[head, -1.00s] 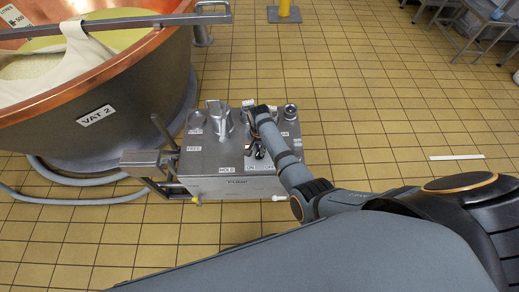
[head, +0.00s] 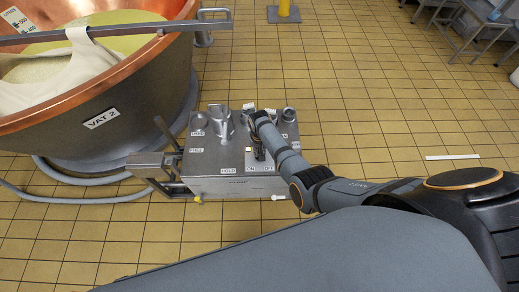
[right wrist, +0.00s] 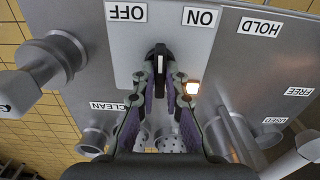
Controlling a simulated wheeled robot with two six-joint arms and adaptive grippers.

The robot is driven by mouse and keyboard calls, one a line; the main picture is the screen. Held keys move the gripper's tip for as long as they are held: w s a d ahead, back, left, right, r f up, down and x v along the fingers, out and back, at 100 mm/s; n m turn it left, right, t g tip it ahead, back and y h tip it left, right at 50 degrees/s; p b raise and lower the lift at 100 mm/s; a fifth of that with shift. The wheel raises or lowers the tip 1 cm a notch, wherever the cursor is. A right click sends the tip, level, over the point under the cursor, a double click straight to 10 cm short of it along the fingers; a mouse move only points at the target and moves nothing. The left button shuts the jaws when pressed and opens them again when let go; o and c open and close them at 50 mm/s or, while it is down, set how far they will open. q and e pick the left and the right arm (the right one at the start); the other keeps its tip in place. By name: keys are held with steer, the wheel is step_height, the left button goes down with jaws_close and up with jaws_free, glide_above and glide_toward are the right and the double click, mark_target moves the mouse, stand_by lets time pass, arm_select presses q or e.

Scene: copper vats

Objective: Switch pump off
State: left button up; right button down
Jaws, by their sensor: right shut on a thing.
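The pump's steel control box (head: 205,186) stands beside VAT 2, with ON and OFF labels by its front edge. In the right wrist view, which shows the box upside down, the black switch knob (right wrist: 158,54) with a white line sits between the OFF label (right wrist: 126,12) and the ON label (right wrist: 200,17). The line runs nearly straight between the two labels. My right gripper (right wrist: 162,76) is shut on the knob, one finger on each side. In the head view my right gripper (head: 259,153) reaches down onto the box top and hides the knob. My left gripper is out of view.
A lit lamp (right wrist: 193,88) is beside the right finger. Other steel knobs and fittings stand on the box top, near HOLD, FREE, USED and CLEAN labels. The copper vat (head: 150,100) is at left, with a hose (head: 85,197) on the floor.

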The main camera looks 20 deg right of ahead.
steer(key=n+p, duration=0.1)
steer(key=n, duration=0.4)
steer(key=shift+p, duration=0.3)
steer(key=shift+n, duration=0.3)
steer(key=c, duration=1.4)
jaws_free()
steer(key=shift+r, duration=0.1)
steer(key=shift+w+r, duration=0.1)
steer(key=shift+r, duration=0.25)
step_height(320, 180, up, 11)
